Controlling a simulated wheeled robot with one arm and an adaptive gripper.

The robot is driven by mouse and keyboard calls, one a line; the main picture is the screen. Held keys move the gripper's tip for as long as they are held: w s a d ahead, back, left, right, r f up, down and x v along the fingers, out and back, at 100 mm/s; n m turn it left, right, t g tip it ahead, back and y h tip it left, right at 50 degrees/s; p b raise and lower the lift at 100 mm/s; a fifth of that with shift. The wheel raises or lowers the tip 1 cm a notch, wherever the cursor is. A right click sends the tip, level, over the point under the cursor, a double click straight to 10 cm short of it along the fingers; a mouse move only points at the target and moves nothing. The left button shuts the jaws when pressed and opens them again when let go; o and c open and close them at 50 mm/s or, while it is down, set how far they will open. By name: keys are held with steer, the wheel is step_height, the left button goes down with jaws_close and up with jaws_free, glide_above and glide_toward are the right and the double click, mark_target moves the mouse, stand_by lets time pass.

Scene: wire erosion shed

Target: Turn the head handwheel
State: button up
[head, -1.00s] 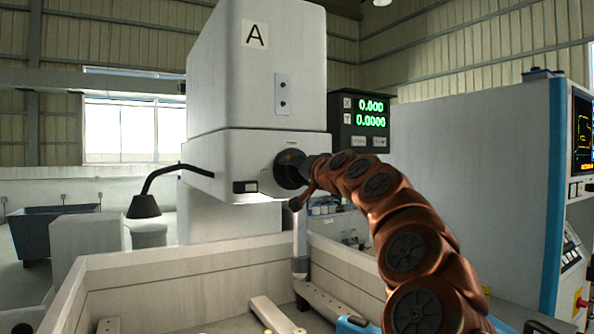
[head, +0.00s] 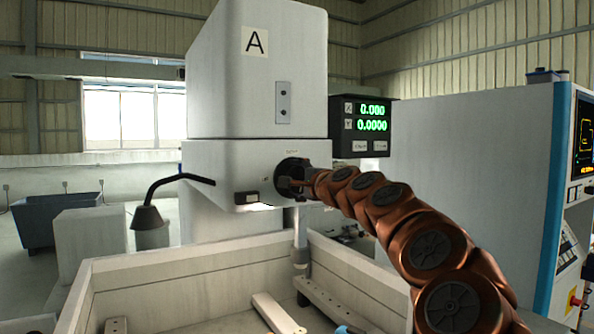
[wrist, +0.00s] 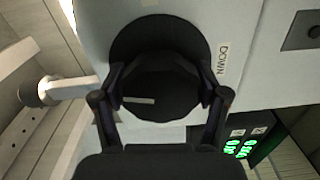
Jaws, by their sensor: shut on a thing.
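The head handwheel (head: 288,168) is a round black wheel on the front of the white machine head (head: 225,170), which bears a letter A. In the wrist view the black handwheel (wrist: 158,35) fills the upper middle, with a smaller dark round part in front that has a short pale mark. My gripper (wrist: 162,82) has a finger on each side of this front part and is shut on it. In the head view my gripper (head: 299,184) meets the wheel from the right and hides part of it.
A DOWN label (wrist: 223,60) sits beside the wheel. A green-digit readout (head: 361,124) reading 0.000 and 0.0000 is to the right. A black lamp (head: 148,216) hangs at the left. A pale open tank (head: 180,265) lies below the head.

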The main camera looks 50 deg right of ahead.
steer(key=shift+r+m+p, duration=0.25)
steer(key=shift+m+p, duration=0.35)
steer(key=shift+m, duration=0.1)
steer(key=shift+f+m+p, duration=0.2)
steer(key=shift+m+p, duration=0.5)
steer(key=shift+m, duration=0.1)
steer(key=o, duration=1.2)
steer(key=shift+v, duration=6)
